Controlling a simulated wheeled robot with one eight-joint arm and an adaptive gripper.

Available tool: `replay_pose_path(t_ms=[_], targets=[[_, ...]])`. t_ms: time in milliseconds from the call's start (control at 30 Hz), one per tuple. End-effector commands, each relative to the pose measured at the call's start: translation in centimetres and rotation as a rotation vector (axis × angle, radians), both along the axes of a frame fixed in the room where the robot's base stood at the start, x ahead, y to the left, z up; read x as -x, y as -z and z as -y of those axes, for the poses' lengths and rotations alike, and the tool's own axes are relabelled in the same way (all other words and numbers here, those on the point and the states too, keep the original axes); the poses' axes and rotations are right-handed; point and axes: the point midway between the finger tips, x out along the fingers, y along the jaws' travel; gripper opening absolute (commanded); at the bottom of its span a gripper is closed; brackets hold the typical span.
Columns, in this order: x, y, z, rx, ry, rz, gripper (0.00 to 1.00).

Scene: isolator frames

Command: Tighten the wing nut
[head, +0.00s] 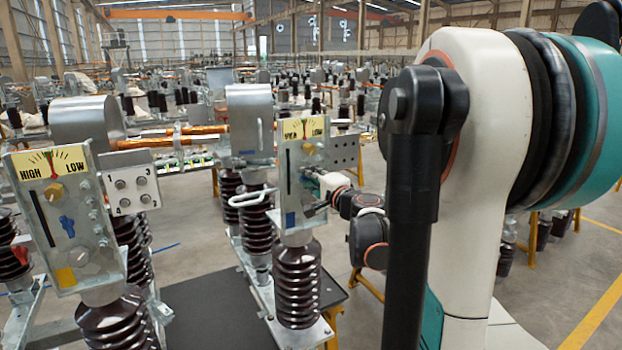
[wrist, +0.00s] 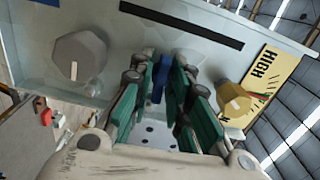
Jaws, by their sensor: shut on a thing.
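The blue wing nut (wrist: 159,79) shows in the wrist view on a pale metal panel face (wrist: 100,22), between the tips of my gripper (wrist: 161,74). My gripper's green-padded fingers are closed on either side of it. The fingers hide part of the nut. In the head view my gripper (head: 310,184) is at the front of the right-hand panel (head: 297,205), below its brass knob (head: 309,148). The wing nut there is hidden or too small to make out.
In the wrist view a grey hexagonal knob (wrist: 80,56) lies left of my fingers and a brass knob (wrist: 234,100) lies close to their right. A similar left panel (head: 92,205) carries another blue wing nut (head: 67,225). A bent metal handle (head: 252,197) stands left of my gripper.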

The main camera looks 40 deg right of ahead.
Motion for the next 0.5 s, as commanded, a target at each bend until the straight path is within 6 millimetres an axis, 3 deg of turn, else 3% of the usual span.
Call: replay_pose_path(t_ms=[500], targets=[[0.06,0.44,-0.06,-0.367,0.0,0.087,0.0]])
